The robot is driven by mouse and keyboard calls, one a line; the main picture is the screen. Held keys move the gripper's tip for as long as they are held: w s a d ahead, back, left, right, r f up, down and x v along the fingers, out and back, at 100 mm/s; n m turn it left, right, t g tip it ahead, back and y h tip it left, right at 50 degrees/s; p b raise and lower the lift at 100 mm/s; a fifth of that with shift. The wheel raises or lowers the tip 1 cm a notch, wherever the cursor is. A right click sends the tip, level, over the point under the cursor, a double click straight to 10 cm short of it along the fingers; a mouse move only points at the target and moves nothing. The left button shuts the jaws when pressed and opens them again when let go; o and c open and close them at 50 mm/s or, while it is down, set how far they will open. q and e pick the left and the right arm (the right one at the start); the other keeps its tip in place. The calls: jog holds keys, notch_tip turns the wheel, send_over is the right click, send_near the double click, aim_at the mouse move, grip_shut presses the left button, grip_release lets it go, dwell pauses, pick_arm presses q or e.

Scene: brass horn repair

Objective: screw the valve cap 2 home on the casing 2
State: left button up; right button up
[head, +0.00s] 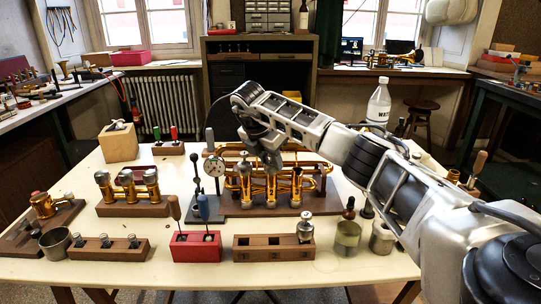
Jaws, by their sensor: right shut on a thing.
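The brass horn (318,172) lies on a wooden board in the middle of the table, with three upright casings in a row at its front. Casing 2 (271,190) is the middle one. My right gripper (268,168) points down directly above it and is shut on the valve cap 2. The cap is mostly hidden by the fingers, and I cannot tell whether its thread is engaged or how level it sits. Casing 1 (245,187) and casing 3 (297,184) stand close on either side. My left gripper is out of view.
A white bottle (379,104) stands behind my right arm. The table's front strip is partly clear.

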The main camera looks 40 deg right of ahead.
jog(key=shift+m, duration=0.3)
jog(key=m+g+p, duration=0.1)
jog(key=m, duration=0.1)
jog(key=shift+r+m, duration=0.15)
jog(key=shift+m, duration=0.25)
jog(key=shift+m+g+p, duration=0.4)
jog(key=shift+m+g, duration=0.2)
jog(key=shift+m, duration=0.5)
jog(key=o, duration=1.2)
jog(key=shift+c, duration=0.2)
jog(key=shift+w, duration=0.1)
